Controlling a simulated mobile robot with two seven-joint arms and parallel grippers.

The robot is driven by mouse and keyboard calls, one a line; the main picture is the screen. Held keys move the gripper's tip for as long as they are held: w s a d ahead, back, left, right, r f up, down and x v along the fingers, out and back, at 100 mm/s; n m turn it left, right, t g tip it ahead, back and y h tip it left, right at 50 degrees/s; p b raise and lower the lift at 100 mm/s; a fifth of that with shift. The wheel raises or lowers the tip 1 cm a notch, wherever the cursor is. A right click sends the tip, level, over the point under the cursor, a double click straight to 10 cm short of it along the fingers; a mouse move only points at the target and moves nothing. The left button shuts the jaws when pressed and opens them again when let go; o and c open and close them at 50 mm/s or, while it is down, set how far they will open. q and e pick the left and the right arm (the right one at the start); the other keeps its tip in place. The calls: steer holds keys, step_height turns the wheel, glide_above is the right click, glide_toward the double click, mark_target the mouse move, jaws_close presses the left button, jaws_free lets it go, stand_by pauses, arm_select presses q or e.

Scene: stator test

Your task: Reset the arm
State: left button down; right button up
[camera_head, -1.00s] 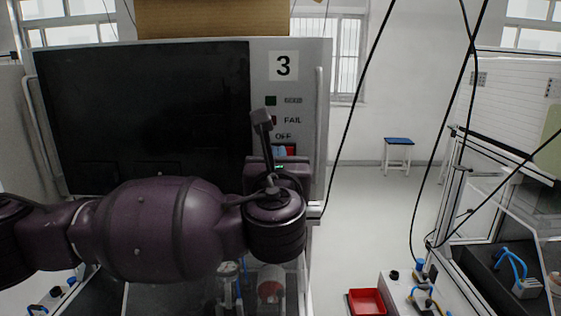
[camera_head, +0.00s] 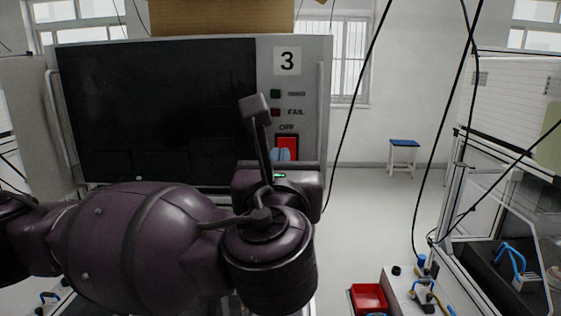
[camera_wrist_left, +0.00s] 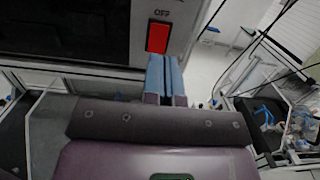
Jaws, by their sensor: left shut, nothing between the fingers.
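My left arm comes in from the left in the head view and reaches to the front of the test machine (camera_head: 160,110) marked 3. My left gripper (camera_head: 283,153) has blue fingertips just in front of the red OFF switch (camera_head: 288,143), over its lower part. In the left wrist view the blue fingers (camera_wrist_left: 166,68) are together and empty, just below the red switch (camera_wrist_left: 158,37). I cannot tell whether they touch the panel. My wrist hides part of the machine's lower front. My right gripper is not in view.
Green and red buttons (camera_head: 275,94) sit above the switch. A red bin (camera_head: 368,298) and a white bench with blue-hosed fittings (camera_head: 418,290) stand at lower right, beside a framed station (camera_head: 480,200). A blue-topped stool (camera_head: 404,143) stands behind. Black cables hang at right. The floor between is open.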

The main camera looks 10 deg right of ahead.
arm_select(q)
steer(key=s+a+f+n+g+y, duration=0.1)
steer(key=a+f+n+g, duration=0.2)
steer(key=a+f+n, duration=0.35)
steer(key=s+a+f+n+g+y, duration=0.1)
steer(key=a+f+n+g, duration=0.25)
steer(key=f+n, duration=0.6)
steer(key=a+f+n+g, duration=0.3)
steer(key=a+f+n, duration=0.3)
steer(key=f, duration=0.4)
steer(key=s+a+f+n+g+y, duration=0.3)
steer(key=s+a+f+n+g, duration=0.3)
steer(key=s+a+f+n, duration=1.2)
steer(key=w+a+f+m+t, duration=0.1)
steer(key=w+f+m+t, duration=0.1)
steer(key=w+f+t, duration=0.3)
steer(key=shift+f+m+t+h, duration=0.35)
steer(key=shift+f+t, duration=1.3)
steer(key=shift+f, duration=0.95)
